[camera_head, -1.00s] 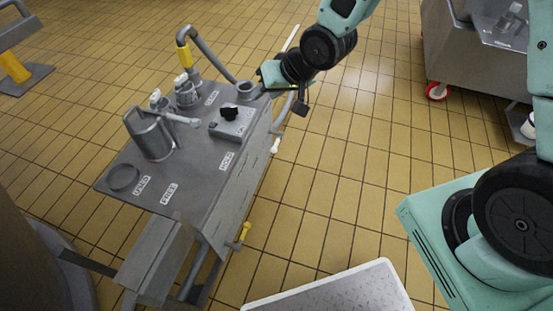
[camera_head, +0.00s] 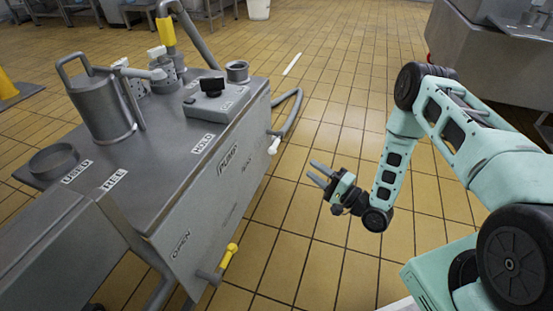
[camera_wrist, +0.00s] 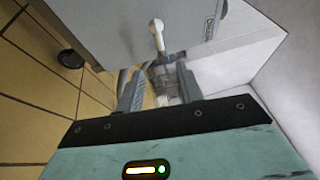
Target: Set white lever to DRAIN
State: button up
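The white lever (camera_head: 273,145) sticks out from the right side of the grey metal station (camera_head: 205,190), near a grey hose. In the wrist view the white lever (camera_wrist: 157,38) stands ahead of the fingers, its rounded end up, with a grey valve body (camera_wrist: 165,75) below it. My gripper (camera_head: 319,174) is to the right of the lever and apart from it, its fingers pointing toward the station. The two fingers (camera_wrist: 158,82) are spread with nothing held between them.
A yellow lever (camera_head: 229,256) sits lower on the station's front side, near an OPEN label. A grey hose (camera_head: 292,110) loops out beyond the white lever. A metal pitcher (camera_head: 100,105) stands on top. Tiled floor (camera_head: 300,235) right of the station is clear.

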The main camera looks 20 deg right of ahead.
aim_at(277, 141)
jog(key=shift+m+t, duration=0.3)
jog(key=shift+m, duration=0.1)
jog(key=shift+f+b+x, duration=0.15)
jog(key=shift+b+x, duration=1.1)
jog(key=shift+x, duration=1.45)
jog(key=shift+f+b+x, duration=0.15)
jog(key=shift+b+x, duration=1.1)
jog(key=shift+x, duration=1.45)
jog(key=shift+f+b+x, duration=0.15)
jog(key=shift+b+x, duration=1.1)
jog(key=shift+x, duration=1.45)
jog(key=shift+w, duration=0.15)
grip_shut()
